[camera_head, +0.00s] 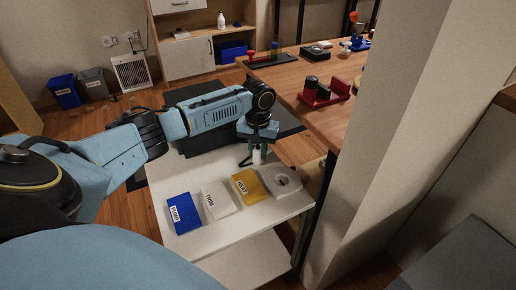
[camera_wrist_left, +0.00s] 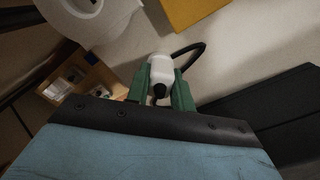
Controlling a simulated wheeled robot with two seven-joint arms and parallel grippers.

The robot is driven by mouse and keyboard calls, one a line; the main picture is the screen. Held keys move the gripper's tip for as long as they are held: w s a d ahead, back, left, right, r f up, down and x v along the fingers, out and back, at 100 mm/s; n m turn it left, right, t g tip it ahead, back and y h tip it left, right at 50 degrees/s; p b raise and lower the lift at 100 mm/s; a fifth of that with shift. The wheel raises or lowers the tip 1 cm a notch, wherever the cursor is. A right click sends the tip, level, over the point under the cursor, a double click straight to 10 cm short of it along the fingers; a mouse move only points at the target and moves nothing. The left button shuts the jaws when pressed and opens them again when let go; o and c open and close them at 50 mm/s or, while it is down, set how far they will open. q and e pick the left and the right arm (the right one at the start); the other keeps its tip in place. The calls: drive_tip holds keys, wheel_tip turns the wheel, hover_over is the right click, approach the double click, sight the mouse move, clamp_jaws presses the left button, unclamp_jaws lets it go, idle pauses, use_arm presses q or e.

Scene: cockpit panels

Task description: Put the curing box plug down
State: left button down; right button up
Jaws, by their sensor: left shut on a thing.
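My left gripper (camera_head: 257,152) is shut on the curing box plug (camera_head: 257,157), a small white body with a black cable. The plug is also plain in the left wrist view (camera_wrist_left: 161,69), between the green fingers of my left gripper (camera_wrist_left: 160,88), with the cable looping to the right. The gripper is over the far part of the white cart top (camera_head: 232,229), behind the yellow block. I cannot tell whether the plug touches the surface. My right gripper is not in view.
On the cart stand a blue block (camera_head: 184,213), a white block (camera_head: 218,199), a yellow block (camera_head: 250,186) and a pale round-topped piece (camera_head: 283,180). A black case (camera_head: 197,146) lies behind. A wooden table (camera_head: 325,117) and a beige pillar (camera_head: 385,150) are to the right. The cart's near strip is clear.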

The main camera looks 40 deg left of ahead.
sight(258, 148)
use_arm(q)
drive_tip(key=c, duration=1.2)
unclamp_jaws()
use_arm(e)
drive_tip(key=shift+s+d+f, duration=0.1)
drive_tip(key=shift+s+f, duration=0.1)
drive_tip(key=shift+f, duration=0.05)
use_arm(q)
drive_tip(key=shift+r, duration=0.15)
drive_tip(key=shift+r+b, duration=0.3)
drive_tip(key=shift+b, duration=0.15)
wheel_tip(258, 148, up, 4)
drive_tip(key=shift+f+p, duration=0.1)
drive_tip(key=shift+p, duration=0.95)
wheel_tip(258, 148, up, 8)
drive_tip(key=p, duration=0.3)
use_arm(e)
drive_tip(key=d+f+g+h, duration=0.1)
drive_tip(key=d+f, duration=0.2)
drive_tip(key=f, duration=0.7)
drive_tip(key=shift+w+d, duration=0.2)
